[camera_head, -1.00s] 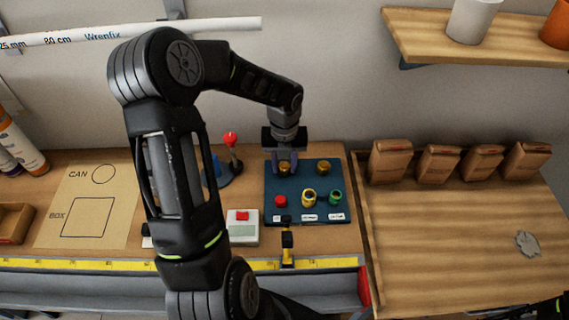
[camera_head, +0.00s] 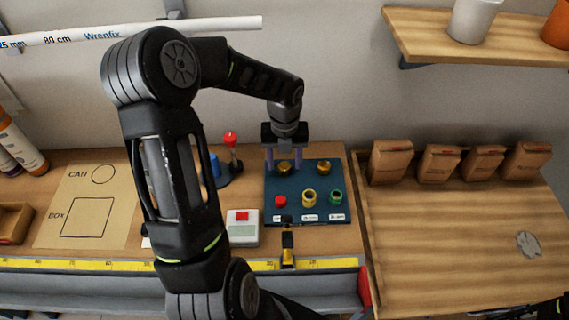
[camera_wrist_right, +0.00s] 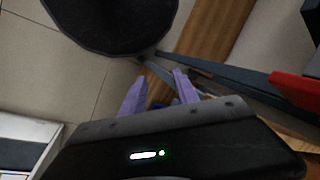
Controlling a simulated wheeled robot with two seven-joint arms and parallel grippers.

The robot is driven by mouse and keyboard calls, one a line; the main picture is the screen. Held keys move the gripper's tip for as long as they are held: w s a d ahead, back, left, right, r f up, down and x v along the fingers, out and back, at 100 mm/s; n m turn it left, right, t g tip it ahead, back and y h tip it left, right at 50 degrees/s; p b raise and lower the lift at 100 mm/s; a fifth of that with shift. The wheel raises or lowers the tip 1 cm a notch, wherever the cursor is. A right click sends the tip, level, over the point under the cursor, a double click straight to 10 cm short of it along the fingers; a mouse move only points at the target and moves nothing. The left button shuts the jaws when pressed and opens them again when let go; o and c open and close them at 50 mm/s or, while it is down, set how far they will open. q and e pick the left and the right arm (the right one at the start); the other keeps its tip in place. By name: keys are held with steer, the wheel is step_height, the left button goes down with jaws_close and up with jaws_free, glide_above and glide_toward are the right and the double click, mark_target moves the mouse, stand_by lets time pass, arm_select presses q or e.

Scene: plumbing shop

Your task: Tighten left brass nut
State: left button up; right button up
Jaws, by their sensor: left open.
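The left brass nut (camera_head: 284,168) sits at the back of the blue board (camera_head: 275,198) on the bench. A second brass nut (camera_head: 323,167) is to its right. My left gripper (camera_head: 284,165) points down over the left nut, with its purple fingers open, one on each side of it. I cannot tell whether a finger touches the nut. My right gripper (camera_wrist_right: 155,88) shows in the right wrist view with its two purple fingers apart and nothing between them, away from the board.
The board also has a red piece (camera_head: 280,201), a brass ring (camera_head: 308,197) and a green ring (camera_head: 336,197). A device with a red button (camera_head: 242,228) stands to its left. A red-topped lever (camera_head: 231,140) stands behind that. Brown bags (camera_head: 391,163) line the right table.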

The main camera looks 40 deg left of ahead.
mark_target(285, 168)
arm_select(q)
step_height(285, 168, up, 6)
steer(key=shift+r+b, duration=0.15)
steer(key=shift+b, duration=0.3)
stand_by(0.3)
